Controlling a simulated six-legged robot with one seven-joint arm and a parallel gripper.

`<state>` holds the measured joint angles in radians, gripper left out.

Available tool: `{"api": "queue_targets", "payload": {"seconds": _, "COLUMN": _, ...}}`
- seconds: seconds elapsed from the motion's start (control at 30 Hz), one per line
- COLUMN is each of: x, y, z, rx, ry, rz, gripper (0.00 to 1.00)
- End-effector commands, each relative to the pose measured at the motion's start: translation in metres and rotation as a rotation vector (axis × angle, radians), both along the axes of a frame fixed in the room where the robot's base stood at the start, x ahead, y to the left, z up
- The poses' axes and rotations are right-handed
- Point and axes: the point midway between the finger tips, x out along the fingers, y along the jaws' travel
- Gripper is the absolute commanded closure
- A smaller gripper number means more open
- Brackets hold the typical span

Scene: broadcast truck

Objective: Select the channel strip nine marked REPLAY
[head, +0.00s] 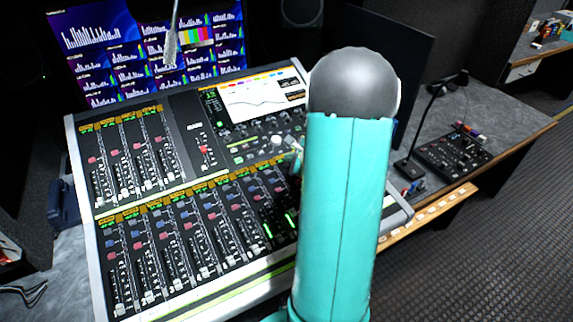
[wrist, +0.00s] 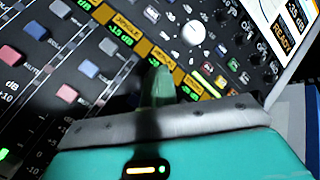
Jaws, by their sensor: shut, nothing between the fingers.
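The mixing console (head: 195,195) fills the middle of the head view, with rows of channel strips under orange and green labels. In the wrist view, one label (wrist: 127,30) seems to read JINGLE. The label after it (wrist: 163,60), down to the right, is too blurred to read surely. My gripper (wrist: 161,78) is shut and empty, its fingertips over this row of labels. I cannot tell whether they touch the panel. In the head view my teal arm hides most of my gripper (head: 297,152) and the console's right end.
A screen (head: 260,98) is set in the console's upper right. A microphone (head: 170,48) hangs before the monitor wall (head: 100,45). A small control panel (head: 452,155) with a gooseneck stands on the desk at right. Patterned floor (head: 480,240) is open at lower right.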

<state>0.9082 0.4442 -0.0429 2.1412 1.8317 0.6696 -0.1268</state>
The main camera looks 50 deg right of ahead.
Motion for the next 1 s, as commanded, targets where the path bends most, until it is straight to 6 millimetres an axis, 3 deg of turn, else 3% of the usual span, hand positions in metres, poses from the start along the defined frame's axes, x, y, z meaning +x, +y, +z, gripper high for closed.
{"api": "queue_targets", "payload": {"seconds": 1.0, "x": 0.001, "y": -0.0001, "z": -0.0074, "rx": 0.0, "ry": 0.001, "rz": 0.001, "gripper": 1.0}}
